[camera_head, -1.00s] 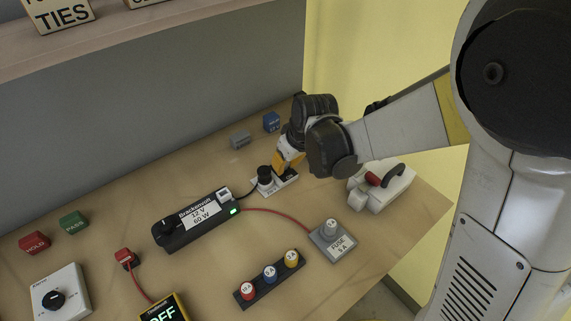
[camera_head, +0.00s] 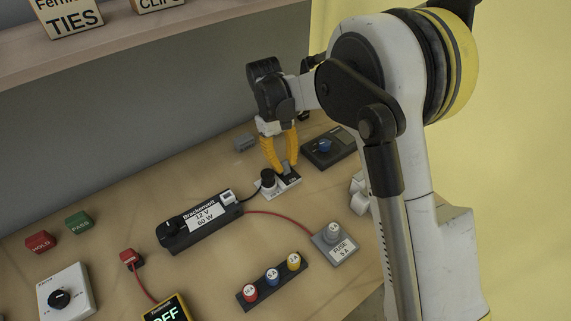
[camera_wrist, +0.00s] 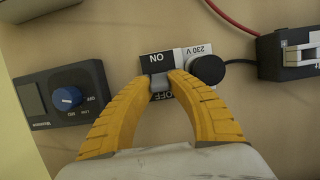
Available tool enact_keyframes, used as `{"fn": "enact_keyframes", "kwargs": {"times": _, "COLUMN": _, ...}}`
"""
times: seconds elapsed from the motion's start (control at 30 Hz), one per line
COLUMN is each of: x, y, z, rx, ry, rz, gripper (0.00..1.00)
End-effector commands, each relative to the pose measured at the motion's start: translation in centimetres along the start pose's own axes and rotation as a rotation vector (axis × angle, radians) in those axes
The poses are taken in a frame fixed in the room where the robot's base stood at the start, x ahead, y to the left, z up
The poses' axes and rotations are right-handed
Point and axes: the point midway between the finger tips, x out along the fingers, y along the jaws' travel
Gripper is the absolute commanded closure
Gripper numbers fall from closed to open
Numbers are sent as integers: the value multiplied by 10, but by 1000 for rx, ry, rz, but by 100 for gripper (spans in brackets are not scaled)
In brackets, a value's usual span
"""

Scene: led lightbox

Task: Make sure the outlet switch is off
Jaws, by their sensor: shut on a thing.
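The outlet (camera_head: 291,180) is a small white and black block on the bench. It also shows in the wrist view (camera_wrist: 183,58), with an ON label, a 230 V label and a partly covered OFF label. Its grey switch (camera_wrist: 159,83) lies between my fingertips, below the ON label. Which way the switch is tipped I cannot tell. A round black plug (camera_wrist: 207,69) sits in the outlet beside it. My gripper (camera_head: 282,168), with yellow fingers, points down at the outlet; in the wrist view its tips (camera_wrist: 164,82) are shut on the switch.
The black power supply (camera_head: 199,223) is on the other side, joined by cable. A grey fuse block (camera_head: 334,243) and a fuse rack (camera_head: 272,281) lie nearer. Bare bench lies between them.

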Motion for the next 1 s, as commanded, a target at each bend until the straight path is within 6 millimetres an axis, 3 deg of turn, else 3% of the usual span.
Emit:
{"fn": "enact_keyframes", "kwargs": {"times": 0.7, "x": 1, "y": 0, "z": -3, "rx": 0, "ry": -86, "rz": 0, "gripper": 100}}
{"fn": "enact_keyframes", "kwargs": {"times": 0.73, "x": 1, "y": 0, "z": -3, "rx": 0, "ry": -86, "rz": 0, "gripper": 76}}
{"fn": "enact_keyframes", "kwargs": {"times": 0.77, "x": 1, "y": 0, "z": -3, "rx": 0, "ry": -86, "rz": 0, "gripper": 68}}
{"fn": "enact_keyframes", "kwargs": {"times": 1.0, "x": 1, "y": 0, "z": -3, "rx": 0, "ry": -86, "rz": 0, "gripper": 68}}
